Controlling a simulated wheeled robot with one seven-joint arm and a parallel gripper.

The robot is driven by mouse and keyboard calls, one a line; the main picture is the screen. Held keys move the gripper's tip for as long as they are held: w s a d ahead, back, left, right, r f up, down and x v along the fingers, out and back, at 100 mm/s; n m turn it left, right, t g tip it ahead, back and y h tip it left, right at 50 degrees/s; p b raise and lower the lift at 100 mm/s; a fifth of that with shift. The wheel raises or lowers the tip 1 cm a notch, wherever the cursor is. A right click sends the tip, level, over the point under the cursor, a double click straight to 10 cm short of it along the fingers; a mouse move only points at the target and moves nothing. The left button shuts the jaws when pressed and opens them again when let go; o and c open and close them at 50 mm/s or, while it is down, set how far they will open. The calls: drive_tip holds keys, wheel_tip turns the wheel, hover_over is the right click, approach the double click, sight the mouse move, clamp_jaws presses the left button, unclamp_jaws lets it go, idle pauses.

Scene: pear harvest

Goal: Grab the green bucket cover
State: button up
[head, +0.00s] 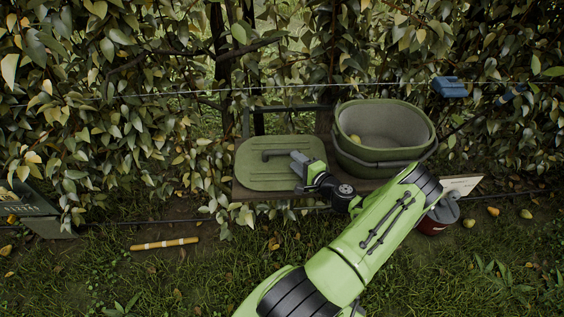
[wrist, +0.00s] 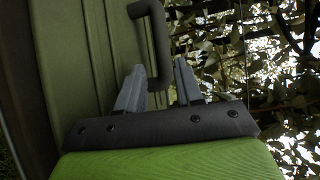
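The green bucket cover (head: 285,177) lies flat beside the green bucket (head: 372,155), with its dark handle (head: 279,154) on top. My gripper (head: 299,160) is over the right part of the cover, close to the handle's right end. In the wrist view my gripper (wrist: 160,66) has its two grey fingers apart. The handle (wrist: 158,42) runs down between or just beyond them; contact cannot be told. The cover (wrist: 75,50) fills the left of that view.
The cover and bucket rest on a wooden bench (head: 240,192). A yellowish pear shows inside the bucket. A red pot (head: 433,228) stands at the right, and a wooden stick (head: 164,244) lies on the grass. Leafy branches and wires (head: 180,93) hang behind.

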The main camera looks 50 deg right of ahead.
sight(286, 154)
drive_tip(key=x, duration=0.5)
drive_tip(key=shift+w+a+r+b, duration=0.1)
drive_tip(key=shift+w+b, duration=0.25)
drive_tip(key=shift+w, duration=0.05)
drive_tip(key=shift+s, duration=0.1)
clamp_jaws()
